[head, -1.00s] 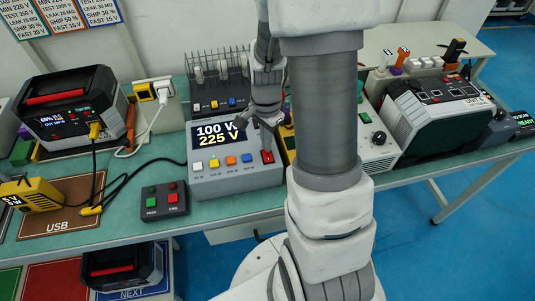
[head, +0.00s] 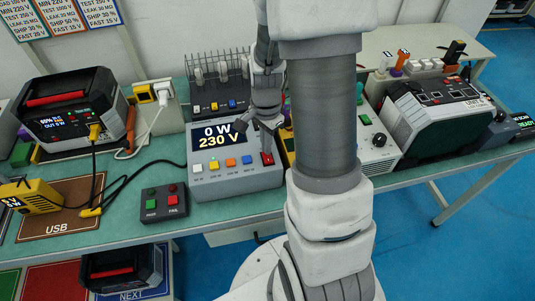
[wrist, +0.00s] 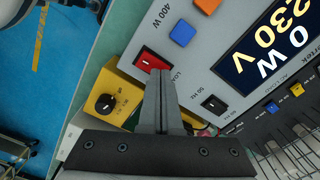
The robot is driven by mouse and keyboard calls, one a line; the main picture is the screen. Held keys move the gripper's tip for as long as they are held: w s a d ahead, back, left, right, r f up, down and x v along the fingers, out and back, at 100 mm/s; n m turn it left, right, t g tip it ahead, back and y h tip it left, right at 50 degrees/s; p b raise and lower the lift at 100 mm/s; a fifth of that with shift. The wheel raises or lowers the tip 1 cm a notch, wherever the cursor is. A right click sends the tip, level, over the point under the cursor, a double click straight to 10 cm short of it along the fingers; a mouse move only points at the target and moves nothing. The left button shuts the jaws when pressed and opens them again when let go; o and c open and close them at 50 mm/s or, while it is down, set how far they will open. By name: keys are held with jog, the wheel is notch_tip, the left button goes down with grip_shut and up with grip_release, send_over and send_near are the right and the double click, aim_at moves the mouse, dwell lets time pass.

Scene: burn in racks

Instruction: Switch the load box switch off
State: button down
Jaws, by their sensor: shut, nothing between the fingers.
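The load box (head: 207,187) is a grey box on the bench, and its screen (head: 216,136) reads 0 W and 230 V. Its red load switch (head: 267,158) is at the right end of the front panel. In the wrist view the red switch (wrist: 151,60) sits beside the LOAD label, just beyond my fingertips. My gripper (wrist: 160,76) is shut and empty, with its tips right at the switch's near end; I cannot tell whether they touch. In the head view my gripper (head: 258,124) is above the right part of the box, partly hidden by my arm.
White, yellow, orange and blue buttons (head: 230,162) line the panel left of the switch. A yellow box with a black knob (wrist: 105,103) stands close beside the load box. A black power station (head: 75,121) and a pass/fail button box (head: 164,203) are to the left.

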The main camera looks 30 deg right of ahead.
notch_tip(320, 180, up, 6)
jog(key=p, duration=0.4)
jog(key=shift+r, duration=0.15)
dwell(0.4)
jog(key=s+a+r+n+t, duration=0.2)
jog(key=s+a+r+n, duration=0.1)
jog(key=r, duration=0.4)
jog(key=s+a+r+n+t, duration=0.1)
jog(key=s+a+r+n, duration=0.3)
jog(key=r+n, duration=0.3)
jog(key=s+a+r+n+t, duration=0.2)
jog(key=s+r+n, duration=0.3)
jog(key=r, duration=0.3)
jog(key=shift+s+a+r+t, duration=0.2)
jog(key=shift+a+t, duration=0.1)
jog(key=shift+a, duration=0.5)
